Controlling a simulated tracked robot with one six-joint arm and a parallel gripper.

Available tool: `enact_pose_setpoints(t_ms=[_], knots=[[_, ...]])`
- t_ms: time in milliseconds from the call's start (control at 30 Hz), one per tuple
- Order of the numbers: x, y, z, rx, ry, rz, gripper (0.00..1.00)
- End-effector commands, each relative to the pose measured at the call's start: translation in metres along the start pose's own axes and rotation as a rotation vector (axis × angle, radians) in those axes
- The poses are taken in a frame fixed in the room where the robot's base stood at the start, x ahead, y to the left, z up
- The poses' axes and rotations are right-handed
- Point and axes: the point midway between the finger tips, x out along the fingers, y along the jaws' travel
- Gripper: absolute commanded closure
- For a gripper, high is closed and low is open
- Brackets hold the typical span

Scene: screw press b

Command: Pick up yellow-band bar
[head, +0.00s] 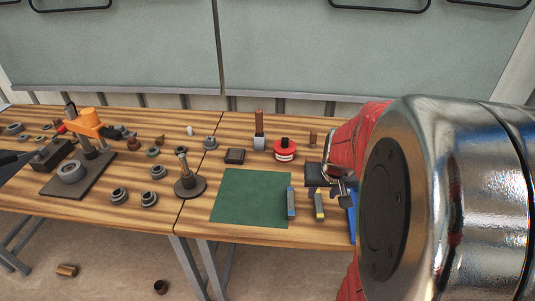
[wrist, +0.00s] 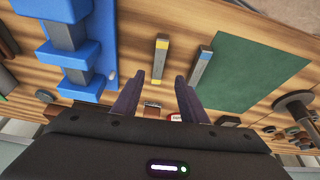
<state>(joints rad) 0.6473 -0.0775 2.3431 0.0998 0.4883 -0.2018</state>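The yellow-band bar (head: 319,207) is a short grey bar with a yellow end, lying on the wooden table right of the green mat. In the wrist view the yellow-band bar (wrist: 160,58) shows beyond my fingertips, roughly in line with the gap between them. My gripper (wrist: 157,80) is open and empty, its two dark fingers well apart. In the head view my gripper (head: 338,186) is near the bar, partly hidden by my arm. A similar bar with a blue band (head: 291,202) lies at the mat's right edge; it also shows in the wrist view (wrist: 202,66).
The green mat (head: 248,196) is bare in its middle. A blue holder (wrist: 92,50) with grey parts stands beside the yellow-band bar. A red and black tin (head: 284,151) stands behind. An orange press (head: 87,124) and several metal parts fill the left table.

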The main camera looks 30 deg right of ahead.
Motion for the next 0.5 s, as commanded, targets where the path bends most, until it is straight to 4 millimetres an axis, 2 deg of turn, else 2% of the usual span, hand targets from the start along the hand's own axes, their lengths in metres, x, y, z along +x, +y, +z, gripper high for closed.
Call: enact_pose_setpoints(t_ms=[200, 500], knots=[[0.021, 0.000, 0.000, 0.001, -0.002, -0.001, 0.61], [0.025, 0.000, 0.000, 0.001, 0.000, 0.000, 0.61]])
